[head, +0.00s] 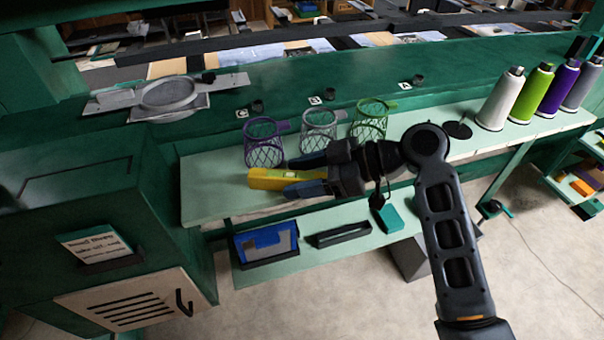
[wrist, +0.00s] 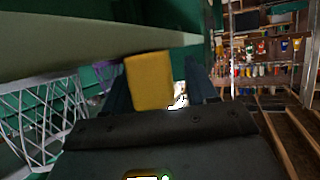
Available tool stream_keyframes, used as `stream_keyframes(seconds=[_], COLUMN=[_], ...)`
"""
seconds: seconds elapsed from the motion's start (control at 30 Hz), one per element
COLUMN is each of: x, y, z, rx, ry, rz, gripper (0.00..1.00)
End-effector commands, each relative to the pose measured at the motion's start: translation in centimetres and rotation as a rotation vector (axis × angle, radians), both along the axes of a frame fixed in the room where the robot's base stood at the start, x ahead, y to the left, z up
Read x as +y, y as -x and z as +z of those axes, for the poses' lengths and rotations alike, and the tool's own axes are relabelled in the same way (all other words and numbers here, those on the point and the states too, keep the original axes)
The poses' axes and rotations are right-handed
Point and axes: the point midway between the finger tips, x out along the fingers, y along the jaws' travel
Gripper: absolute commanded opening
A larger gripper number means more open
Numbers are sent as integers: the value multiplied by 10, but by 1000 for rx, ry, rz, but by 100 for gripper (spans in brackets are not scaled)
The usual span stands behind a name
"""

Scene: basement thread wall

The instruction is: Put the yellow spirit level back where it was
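The yellow spirit level (head: 268,178) is between the two fingers of my gripper (head: 304,174) in the head view, in front of the purple and grey wire baskets. One end sticks out to the left past the fingertips. It appears raised above the pale green shelf, held by the fingers. In the wrist view the yellow spirit level (wrist: 150,82) shows between the fingers of my gripper (wrist: 160,85). It lies close to the left finger, and a narrow gap shows beside the right one. The exact finger contact is hidden.
Purple (head: 264,142), grey (head: 320,130) and green (head: 371,118) wire baskets stand behind my gripper. The lower shelf holds a blue bin (head: 266,245), a dark empty tray (head: 343,235) and a teal object (head: 389,218). Thread cones (head: 501,100) stand right. The pale upper shelf (head: 212,190) is bare at left.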

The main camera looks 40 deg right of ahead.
Motion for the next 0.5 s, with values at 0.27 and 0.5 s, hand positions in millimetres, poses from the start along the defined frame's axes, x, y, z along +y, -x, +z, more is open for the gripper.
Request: stream_keyframes(seconds=[0.27,0.5], x=[0,-24], y=[0,19], z=[3,14], rx=[0,-4], ry=[0,2], rz=[0,-4], gripper=[57,57])
